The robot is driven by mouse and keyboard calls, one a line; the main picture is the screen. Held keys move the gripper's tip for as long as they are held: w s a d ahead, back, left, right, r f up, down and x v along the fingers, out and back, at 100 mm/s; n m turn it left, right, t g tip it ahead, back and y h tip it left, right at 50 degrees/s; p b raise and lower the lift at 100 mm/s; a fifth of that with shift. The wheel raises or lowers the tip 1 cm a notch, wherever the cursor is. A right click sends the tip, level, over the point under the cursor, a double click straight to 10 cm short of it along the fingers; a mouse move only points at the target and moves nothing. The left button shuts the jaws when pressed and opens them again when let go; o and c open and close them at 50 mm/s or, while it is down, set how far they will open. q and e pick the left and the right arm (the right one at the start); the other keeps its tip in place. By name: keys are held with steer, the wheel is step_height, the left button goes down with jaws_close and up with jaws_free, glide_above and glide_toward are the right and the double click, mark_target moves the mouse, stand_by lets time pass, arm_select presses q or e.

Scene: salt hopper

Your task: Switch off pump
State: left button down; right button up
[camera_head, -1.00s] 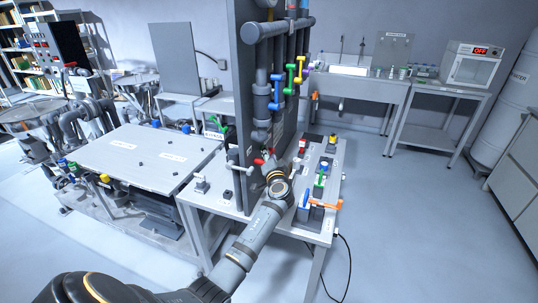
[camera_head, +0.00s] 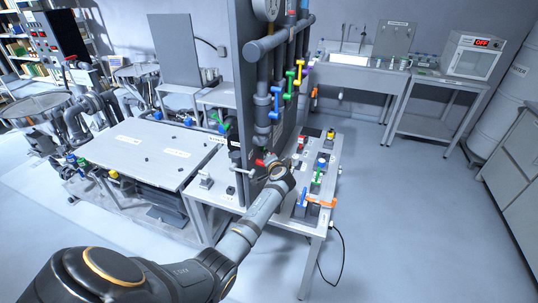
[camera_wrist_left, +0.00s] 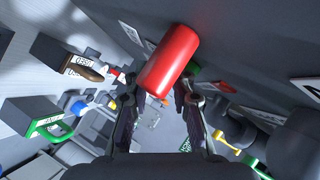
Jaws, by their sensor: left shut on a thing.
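A red cylindrical handle (camera_wrist_left: 168,62) lies between the fingers of my left gripper (camera_wrist_left: 157,88) in the left wrist view. The gripper is shut on it, and the handle is tilted in that picture. In the head view my left gripper (camera_head: 273,165) is low against the dark upright panel (camera_head: 245,105), and a red end (camera_head: 260,162) shows beside it. My wrist hides most of the fingers there. I cannot tell which part is the pump's switch. My right gripper is not in view.
Blue, green and yellow valve handles (camera_head: 288,83) hang on pipes above the gripper. A bench strip (camera_head: 322,175) with several coloured controls and an orange handle (camera_head: 322,203) lies right of my wrist. The floor at the right is clear.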

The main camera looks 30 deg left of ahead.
arm_select(q)
steer(key=shift+d+f, duration=0.1)
steer(key=shift+f, duration=0.15)
steer(key=c, duration=1.4)
jaws_free()
steer(key=shift+d, duration=0.1)
steer(key=v, duration=1.2)
